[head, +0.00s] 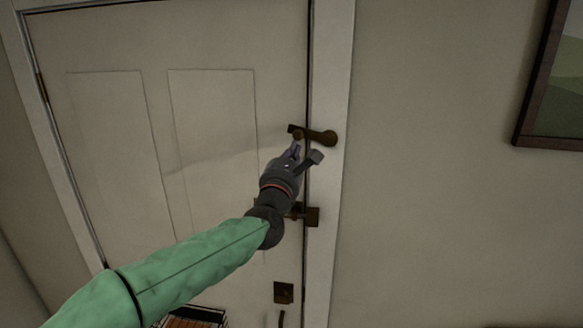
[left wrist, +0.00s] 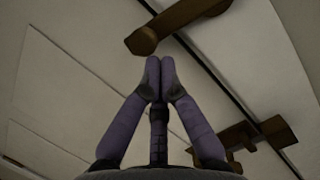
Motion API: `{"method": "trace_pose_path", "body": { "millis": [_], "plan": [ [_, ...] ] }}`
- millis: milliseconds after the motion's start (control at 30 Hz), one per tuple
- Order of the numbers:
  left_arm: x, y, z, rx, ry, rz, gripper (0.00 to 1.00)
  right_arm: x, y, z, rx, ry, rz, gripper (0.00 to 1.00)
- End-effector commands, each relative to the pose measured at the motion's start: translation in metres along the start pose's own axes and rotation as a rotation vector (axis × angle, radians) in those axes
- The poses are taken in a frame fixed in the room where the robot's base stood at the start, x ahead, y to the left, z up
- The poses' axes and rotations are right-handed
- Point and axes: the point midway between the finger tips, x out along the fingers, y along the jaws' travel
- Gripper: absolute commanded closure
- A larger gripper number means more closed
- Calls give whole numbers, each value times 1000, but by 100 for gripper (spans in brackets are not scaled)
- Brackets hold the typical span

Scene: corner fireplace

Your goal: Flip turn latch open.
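A dark bronze turn latch (head: 318,136) is at the door's right edge, its bar lying across the gap onto the frame. In the left wrist view, the latch (left wrist: 190,14) runs from its rounded end up to the right, beyond my fingertips. My left gripper (head: 297,151) is just below the latch in the head view. In the left wrist view its fingertips (left wrist: 160,72) are together with nothing visible between them. A small gap shows between them and the latch in that picture; contact is not visible. My right gripper is not in view.
A second bronze latch (head: 312,216) sits lower on the door edge, partly behind my left gripper; it also shows in the wrist view (left wrist: 272,132). A dark plate (head: 283,292) is below it. A framed picture (head: 522,125) hangs right. The wall between is clear.

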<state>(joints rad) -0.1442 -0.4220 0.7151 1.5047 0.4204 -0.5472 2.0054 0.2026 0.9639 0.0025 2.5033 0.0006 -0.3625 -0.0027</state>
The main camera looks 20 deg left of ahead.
Motion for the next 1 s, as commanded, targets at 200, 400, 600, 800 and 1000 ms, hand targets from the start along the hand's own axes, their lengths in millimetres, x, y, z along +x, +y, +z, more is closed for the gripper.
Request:
{"method": "trace_pose_path", "body": {
  "millis": [200,400,600,800,1000],
  "plan": [
    [7,7,16,198,-2,-47,100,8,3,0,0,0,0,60],
    [11,10,33,383,0,-96,100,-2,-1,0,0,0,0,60],
    [16,12,50,567,0,-141,100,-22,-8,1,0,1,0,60],
    [19,9,65,750,0,-188,100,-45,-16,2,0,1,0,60],
    [22,2,76,850,0,-214,100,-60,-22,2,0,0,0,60]
  ]
}}
